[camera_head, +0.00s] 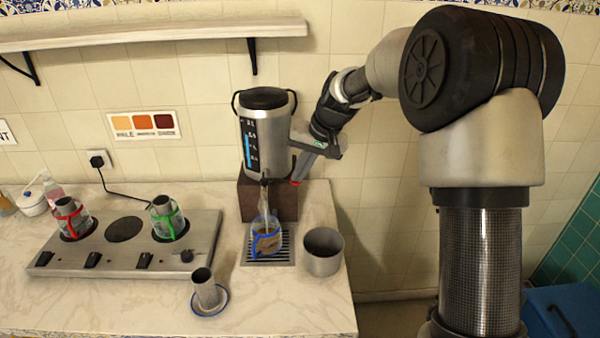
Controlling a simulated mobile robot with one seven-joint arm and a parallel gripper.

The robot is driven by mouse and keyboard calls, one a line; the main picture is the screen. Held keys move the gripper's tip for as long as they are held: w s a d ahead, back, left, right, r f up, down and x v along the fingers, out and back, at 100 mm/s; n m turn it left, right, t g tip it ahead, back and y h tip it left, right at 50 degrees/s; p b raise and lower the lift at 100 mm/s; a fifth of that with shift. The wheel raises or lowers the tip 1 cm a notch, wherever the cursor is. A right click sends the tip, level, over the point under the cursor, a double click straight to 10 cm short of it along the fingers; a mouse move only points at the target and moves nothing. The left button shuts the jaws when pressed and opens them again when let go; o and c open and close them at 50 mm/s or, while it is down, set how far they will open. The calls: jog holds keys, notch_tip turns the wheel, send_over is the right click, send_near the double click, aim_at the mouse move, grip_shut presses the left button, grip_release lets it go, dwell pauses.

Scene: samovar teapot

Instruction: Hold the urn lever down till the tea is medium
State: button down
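The steel urn (266,135) stands on a dark block (285,200) against the tiled wall, with a blue level gauge on its front. A glass in a blue holder (266,243) stands on the drip grate (283,257) under the spout. A thin pale stream seems to run from the spout into the glass, and brownish liquid shows inside. My gripper (300,172) is at the right side of the urn, pointing down-left beside the spout. A red part shows at its tip; I cannot tell whether it is lever or finger. The lever and finger gap are not clear.
A wall chart (144,124) shows three tea shades, pale to dark. A steel bowl (323,251) stands right of the grate. A hotplate (125,243) with red-handled (71,217) and green-handled (167,218) vessels is left. A steel cup (205,288) stands on a blue-rimmed saucer.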

jog(key=shift+r, duration=0.1)
jog(key=w+a+r+p+v, duration=0.1)
jog(key=a+p+v, duration=0.1)
jog(key=v, duration=1.1)
jog(key=shift+r+p, duration=0.35)
jog(key=shift+s, duration=0.15)
jog(key=s+d+h+p, duration=0.1)
jog(key=s+d, duration=0.2)
jog(key=s, duration=0.7)
jog(key=s+d+r+t+h+p, duration=0.1)
jog(key=s+d, duration=0.2)
jog(key=s, duration=0.8)
jog(key=s+d+r+t+h+p, duration=0.1)
jog(key=s+d, duration=0.3)
jog(key=s, duration=0.6)
jog(key=shift+s+r+n+h+p, duration=0.2)
jog(key=shift+s+n+h+p, duration=0.1)
jog(key=shift+s+h, duration=0.1)
